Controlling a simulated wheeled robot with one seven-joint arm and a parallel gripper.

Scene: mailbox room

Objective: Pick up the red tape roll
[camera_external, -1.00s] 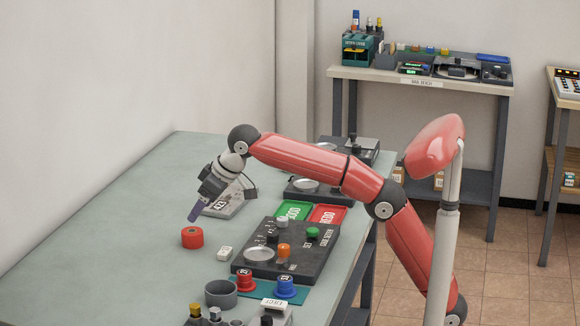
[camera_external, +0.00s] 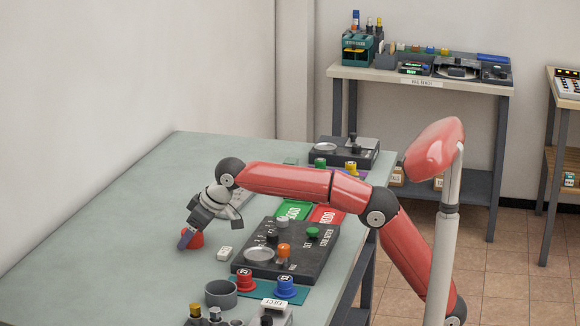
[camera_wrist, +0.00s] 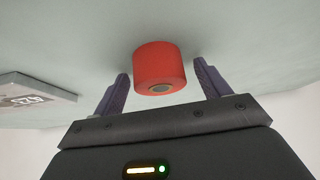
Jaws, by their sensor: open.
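The red tape roll (camera_external: 196,240) stands on the grey-green table, partly hidden behind my gripper in the external view. In the wrist view the red tape roll (camera_wrist: 159,66) sits between my two purple fingers, with a dark hole showing in its near face. My gripper (camera_external: 184,241) is low over the table at the roll. The wrist view shows my gripper (camera_wrist: 160,80) open, with a gap on each side of the roll; neither finger appears to touch it.
A dark panel (camera_external: 290,252) with knobs and a grey ring-shaped bowl (camera_external: 221,293) are farther right and nearer. A numbered plate (camera_wrist: 38,89) lies left in the wrist view. The table's left side is clear.

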